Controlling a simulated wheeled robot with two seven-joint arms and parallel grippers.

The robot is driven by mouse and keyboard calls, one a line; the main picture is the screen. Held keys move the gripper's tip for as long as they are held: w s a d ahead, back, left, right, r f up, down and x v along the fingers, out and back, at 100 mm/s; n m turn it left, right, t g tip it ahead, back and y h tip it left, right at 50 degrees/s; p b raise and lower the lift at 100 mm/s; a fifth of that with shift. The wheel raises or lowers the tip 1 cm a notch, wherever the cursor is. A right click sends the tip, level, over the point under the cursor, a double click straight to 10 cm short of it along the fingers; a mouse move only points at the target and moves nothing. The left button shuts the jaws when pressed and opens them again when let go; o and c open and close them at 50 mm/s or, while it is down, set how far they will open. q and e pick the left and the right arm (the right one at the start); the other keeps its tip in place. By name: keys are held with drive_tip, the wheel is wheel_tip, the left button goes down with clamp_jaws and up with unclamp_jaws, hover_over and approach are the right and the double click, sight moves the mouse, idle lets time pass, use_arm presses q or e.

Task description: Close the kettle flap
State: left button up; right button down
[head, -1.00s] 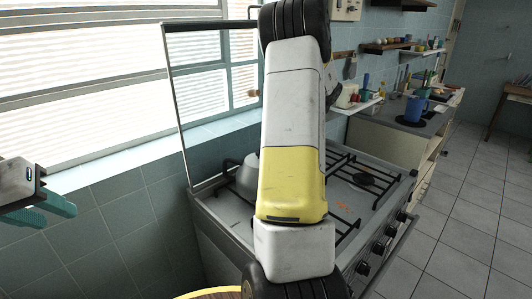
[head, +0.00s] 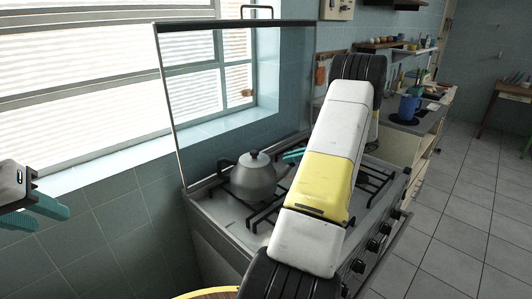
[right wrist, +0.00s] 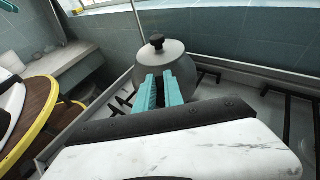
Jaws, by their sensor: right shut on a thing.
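The grey metal kettle (head: 255,180), with a dark-knobbed lid, stands upright on the stove, left of my right arm. It also shows in the right wrist view (right wrist: 178,60). My right gripper (head: 294,155) has its teal fingers at the kettle's right side. In the right wrist view its fingers (right wrist: 160,90) are a little apart, against the kettle's near side, and shut on a part of it. That part is mostly hidden between the fingers, and I cannot tell the flap's state. My left gripper (head: 45,208) is at the far left, empty, with its fingers apart.
The stove (head: 225,215) has black grates and a raised glass lid (head: 185,100) at its back left. A window is behind it. A counter with a blue pot (head: 411,108) is beyond on the right. A round wooden surface with yellow rim (right wrist: 38,105) shows lower left.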

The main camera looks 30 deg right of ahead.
drive_tip(key=shift+a+f+y, duration=0.1)
drive_tip(key=shift+f+y, duration=0.35)
drive_tip(key=shift+y, duration=0.15)
drive_tip(key=shift+s+t, duration=0.1)
drive_tip(key=shift+t, duration=0.2)
drive_tip(key=c, duration=1.4)
unclamp_jaws()
drive_tip(key=shift+c, duration=0.2)
drive_tip(key=shift+r, duration=0.1)
drive_tip(key=shift+d, duration=0.3)
drive_tip(key=v, duration=0.7)
drive_tip(key=shift+s, duration=0.15)
drive_tip(key=shift+d, duration=0.1)
